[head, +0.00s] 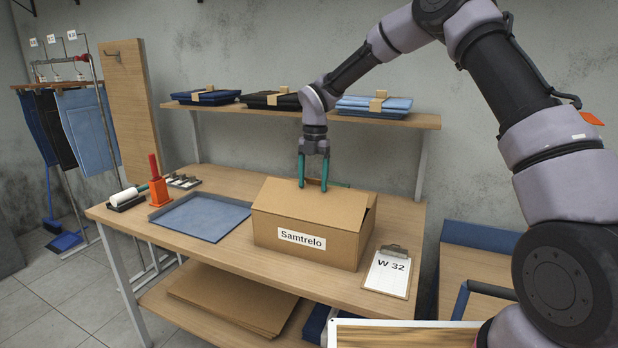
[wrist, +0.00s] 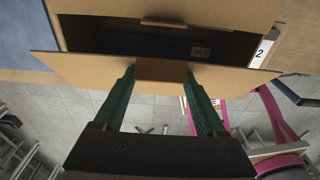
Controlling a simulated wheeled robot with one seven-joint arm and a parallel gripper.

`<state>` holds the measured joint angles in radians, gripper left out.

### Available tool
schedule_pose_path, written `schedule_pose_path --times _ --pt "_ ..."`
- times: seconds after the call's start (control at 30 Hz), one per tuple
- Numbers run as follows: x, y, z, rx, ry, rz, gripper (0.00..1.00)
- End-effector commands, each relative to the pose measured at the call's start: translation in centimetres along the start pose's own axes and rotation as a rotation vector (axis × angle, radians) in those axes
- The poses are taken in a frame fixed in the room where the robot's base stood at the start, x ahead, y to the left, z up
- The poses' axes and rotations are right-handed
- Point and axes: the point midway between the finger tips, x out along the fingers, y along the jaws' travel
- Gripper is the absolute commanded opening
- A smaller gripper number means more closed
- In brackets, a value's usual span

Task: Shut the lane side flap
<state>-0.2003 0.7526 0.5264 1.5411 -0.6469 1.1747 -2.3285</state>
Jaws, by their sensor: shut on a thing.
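The cardboard box (head: 300,255) labelled "Samtrelo" stands on the table. A broad flap (head: 310,207) slopes over its top, with an open gap at the right end. In the wrist view, my gripper (wrist: 160,82) is shut on the tab (wrist: 160,69) of a wide flap (wrist: 85,70). Dark contents with a small tag show in the gap beyond it. Another panel with a tab (wrist: 163,23) lies across the gap. The box's far side is hidden in the head view.
A blue tray (head: 205,217) lies left of the box, near an orange-and-red tool (head: 158,188). A clipboard (head: 387,272) marked "W 32" lies close to its right. A shelf (head: 300,112) with folded clothes runs behind. Flat cardboard (head: 230,298) lies below the tabletop.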

Motion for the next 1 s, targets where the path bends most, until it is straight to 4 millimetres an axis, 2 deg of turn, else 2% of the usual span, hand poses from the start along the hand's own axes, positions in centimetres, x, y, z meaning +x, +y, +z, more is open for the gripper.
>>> schedule_pose_path --times 0.1,0.4,0.7,1.0 --pt "1.2 -0.2 1.2 0.0 -0.003 -0.004 0.0" --pt "3.1 -0.3 2.7 0.001 -0.003 -0.005 0.0" --pt "4.1 -0.3 3.3 0.001 -0.004 -0.005 0.0" --pt "4.2 -0.2 3.4 0.001 -0.005 -0.004 0.0"
